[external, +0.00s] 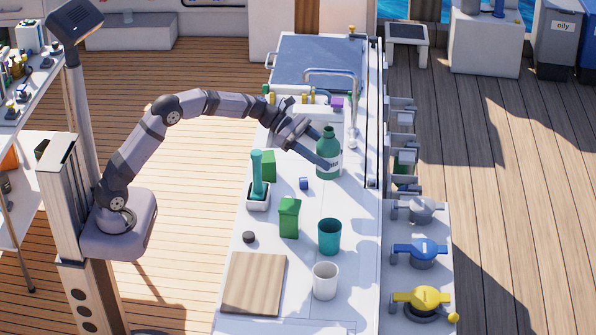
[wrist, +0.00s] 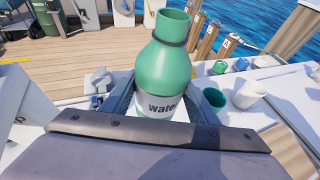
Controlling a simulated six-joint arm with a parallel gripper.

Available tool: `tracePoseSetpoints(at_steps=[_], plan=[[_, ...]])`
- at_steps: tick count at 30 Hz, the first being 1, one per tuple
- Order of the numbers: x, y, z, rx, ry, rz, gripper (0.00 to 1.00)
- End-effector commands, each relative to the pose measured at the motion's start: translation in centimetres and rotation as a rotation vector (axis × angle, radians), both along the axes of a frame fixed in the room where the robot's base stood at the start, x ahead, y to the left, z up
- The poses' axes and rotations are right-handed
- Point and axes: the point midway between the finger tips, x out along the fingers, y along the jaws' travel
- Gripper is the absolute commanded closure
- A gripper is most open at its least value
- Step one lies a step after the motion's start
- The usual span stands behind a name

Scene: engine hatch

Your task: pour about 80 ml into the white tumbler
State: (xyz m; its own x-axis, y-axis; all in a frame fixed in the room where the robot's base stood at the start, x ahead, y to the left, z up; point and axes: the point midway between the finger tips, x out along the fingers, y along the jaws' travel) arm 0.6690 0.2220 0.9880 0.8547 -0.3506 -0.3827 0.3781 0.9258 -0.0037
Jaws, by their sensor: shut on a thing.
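A green bottle (external: 328,150) with a white label reading "water" stands upright near the far half of the white counter. My gripper (external: 329,162) is shut on the bottle around its label. In the wrist view the bottle (wrist: 163,65) fills the middle, its neck open at the top, with a gripper finger on each side. The white tumbler (external: 325,281) stands upright near the front of the counter, apart from the bottle. It also shows at the right in the wrist view (wrist: 248,95). I cannot see the liquid level in either.
A teal cup (external: 330,237) stands just behind the white tumbler, toward the bottle. A green carton (external: 289,218), a white holder (external: 258,197), a small blue block (external: 304,183) and a wooden board (external: 254,283) are on the counter.

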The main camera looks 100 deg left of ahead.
Motion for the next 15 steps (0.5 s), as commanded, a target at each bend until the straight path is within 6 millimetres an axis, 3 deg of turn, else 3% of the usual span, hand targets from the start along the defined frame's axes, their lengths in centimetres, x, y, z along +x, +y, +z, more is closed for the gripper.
tracePoseSetpoints(at_steps=[4,15], plan=[[0.0,0.0,2.0,0.004,-0.006,0.001,0.78],[1.6,-4.7,0.7,0.003,-0.004,-0.011,0.78]])
